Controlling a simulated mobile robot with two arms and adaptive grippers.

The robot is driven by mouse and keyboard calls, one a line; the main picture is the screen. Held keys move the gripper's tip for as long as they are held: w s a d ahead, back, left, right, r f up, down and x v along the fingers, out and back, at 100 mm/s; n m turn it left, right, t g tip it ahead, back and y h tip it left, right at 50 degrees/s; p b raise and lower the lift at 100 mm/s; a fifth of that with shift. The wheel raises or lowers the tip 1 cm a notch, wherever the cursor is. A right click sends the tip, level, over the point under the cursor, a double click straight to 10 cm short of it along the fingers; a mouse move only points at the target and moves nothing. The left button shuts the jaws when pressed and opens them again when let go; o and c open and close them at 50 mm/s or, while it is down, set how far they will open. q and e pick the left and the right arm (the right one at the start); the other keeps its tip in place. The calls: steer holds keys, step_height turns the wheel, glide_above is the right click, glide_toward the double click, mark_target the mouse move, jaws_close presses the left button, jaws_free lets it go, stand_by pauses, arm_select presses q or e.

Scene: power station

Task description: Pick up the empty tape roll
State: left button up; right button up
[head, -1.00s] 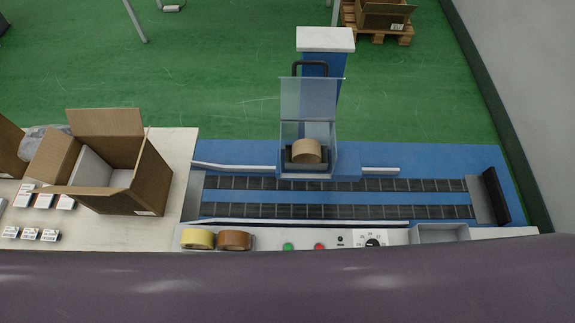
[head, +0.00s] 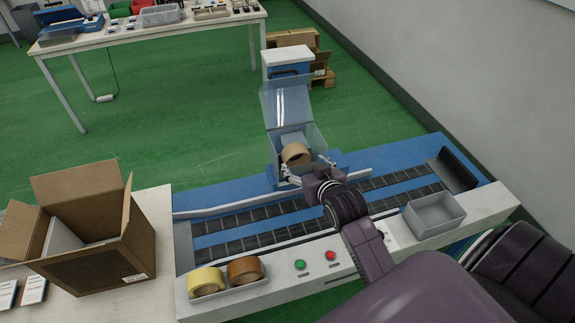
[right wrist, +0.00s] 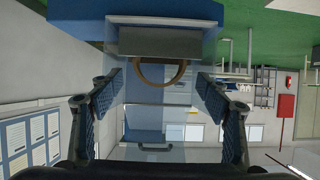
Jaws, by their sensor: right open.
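The tape roll (head: 296,153), a tan ring, sits in the holder of the blue taping machine, under a clear hinged cover (head: 287,103). In the right wrist view its brown rim (right wrist: 160,87) shows as an arc between my fingers, below a grey block; its upper part is hidden there. My right gripper (head: 312,178) is just in front of and slightly right of the roll in the head view. Its two fingers (right wrist: 160,75) are spread wide with nothing held between them. My left gripper is not in view.
Yellow (head: 206,281) and brown (head: 244,270) tape rolls lie in a tray at the machine's front edge. An open cardboard box (head: 98,262) stands on the left table. An empty grey bin (head: 434,214) is at the right. Guide rails and roller tracks (head: 225,242) run below the holder.

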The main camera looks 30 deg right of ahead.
mark_target(299, 159)
steer(key=shift+w+d+f, duration=0.2)
steer(key=shift+w+f, duration=0.05)
steer(key=shift+w, duration=0.4)
steer(key=shift+w+d+p, duration=0.1)
steer(key=shift+w+p, duration=0.3)
steer(key=shift+w, duration=0.2)
steer(key=x, duration=0.3)
steer(key=shift+d+f+p, duration=0.1)
steer(key=shift+f+p, duration=0.05)
steer(key=shift+p, duration=0.2)
steer(key=shift+w+f, duration=0.2)
steer(key=shift+w, duration=0.1)
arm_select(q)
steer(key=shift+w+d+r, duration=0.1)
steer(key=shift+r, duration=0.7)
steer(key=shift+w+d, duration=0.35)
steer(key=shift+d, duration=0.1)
arm_select(e)
steer(key=c, duration=0.7)
